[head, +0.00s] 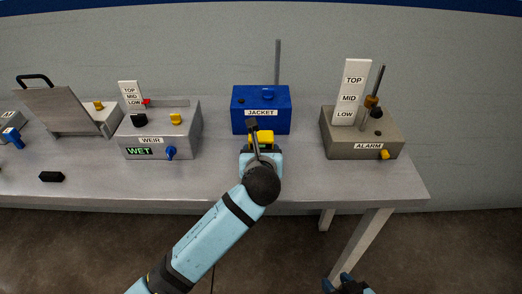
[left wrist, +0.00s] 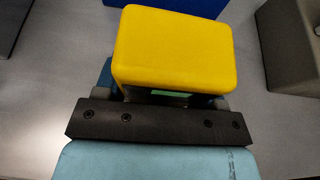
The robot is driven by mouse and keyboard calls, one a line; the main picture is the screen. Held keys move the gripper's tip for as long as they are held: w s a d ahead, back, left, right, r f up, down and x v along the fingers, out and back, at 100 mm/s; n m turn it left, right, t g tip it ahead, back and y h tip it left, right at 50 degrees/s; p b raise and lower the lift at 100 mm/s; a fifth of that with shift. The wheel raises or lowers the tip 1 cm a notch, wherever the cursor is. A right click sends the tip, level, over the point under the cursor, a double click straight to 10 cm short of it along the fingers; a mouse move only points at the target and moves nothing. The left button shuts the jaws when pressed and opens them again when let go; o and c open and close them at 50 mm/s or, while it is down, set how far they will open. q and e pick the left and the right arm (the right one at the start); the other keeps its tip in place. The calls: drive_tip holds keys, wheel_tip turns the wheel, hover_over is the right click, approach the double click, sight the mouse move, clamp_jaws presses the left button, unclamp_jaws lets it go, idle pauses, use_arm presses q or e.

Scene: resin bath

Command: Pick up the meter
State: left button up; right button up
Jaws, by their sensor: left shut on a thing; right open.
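The meter is a yellow block (head: 264,137) in front of the blue JACKET box in the head view. In the left wrist view the yellow meter (left wrist: 175,45) fills the top middle, with a strip of green display near its lower edge. My left gripper (head: 262,147) is shut on the meter, its fingers largely hidden under it. I cannot tell whether the meter touches the table. My right gripper (head: 347,284) is open and empty at the bottom edge of the head view, low in front of the table.
The blue JACKET box (head: 261,98) stands just behind the meter. The grey WEIR box (head: 160,132), showing WET, is to the left, and the ALARM box (head: 361,135) to the right. A small black object (head: 51,176) lies at the front left. The tabletop (head: 225,175) is clear around my left gripper.

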sight(261, 135)
use_arm(q)
wheel_tip(261, 135, up, 9)
drive_tip(key=shift+f, duration=4.35)
drive_tip(key=shift+f, duration=0.2)
use_arm(e)
clamp_jaws()
idle(1.0)
